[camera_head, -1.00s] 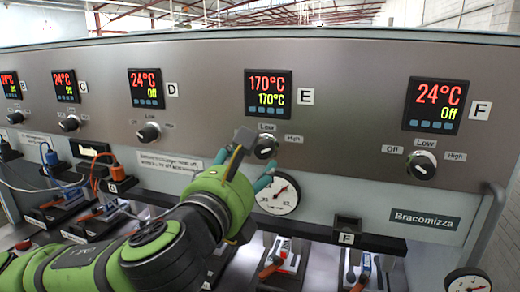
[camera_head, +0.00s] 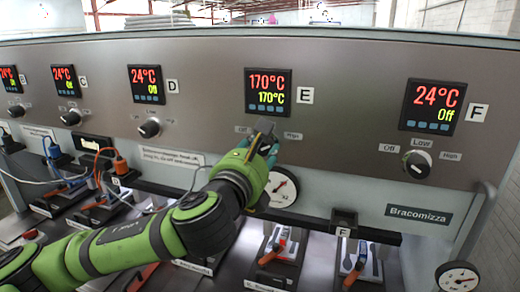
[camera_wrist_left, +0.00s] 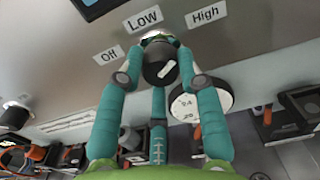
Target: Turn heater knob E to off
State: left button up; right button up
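Heater knob E (camera_wrist_left: 160,68) is a black round knob with a white mark, on the panel below the E display (camera_head: 268,92). The display reads 170°C on both lines. In the left wrist view, the mark slants to the upper right, towards the High label (camera_wrist_left: 206,13). The Low label (camera_wrist_left: 143,19) is above the knob and the Off label (camera_wrist_left: 109,54) to its left. My left gripper (camera_head: 264,145) covers the knob in the head view. Its teal fingers (camera_wrist_left: 159,62) lie on both sides of the knob; I cannot tell whether they press on it. My right gripper is out of view.
A round gauge (camera_head: 282,187) sits just below right of knob E, close to my fingers. Knob D (camera_head: 149,128) is to the left and knob F (camera_head: 417,163) to the right. A dark ledge (camera_head: 385,236) runs below the panel, with orange-handled levers under it.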

pick_arm(q)
jog(key=shift+r+n, duration=0.2)
jog(key=shift+n, duration=0.2)
jog(key=n+b, duration=0.1)
jog(key=n, duration=0.3)
jog(key=shift+a+b, duration=0.1)
jog(key=shift+b, duration=0.3)
jog(key=n+b, duration=0.1)
jog(key=n, duration=0.6)
jog(key=n+b, duration=0.1)
jog(key=n, duration=1)
jog(key=shift+f+n, duration=0.15)
jog(key=shift+n, duration=0.25)
jog(key=shift+f+n, duration=0.1)
jog(key=shift+n, duration=0.2)
jog(key=o, duration=1.1)
jog(key=shift+c, duration=0.2)
jog(key=shift+o, duration=0.4)
jog(key=shift+a, duration=0.1)
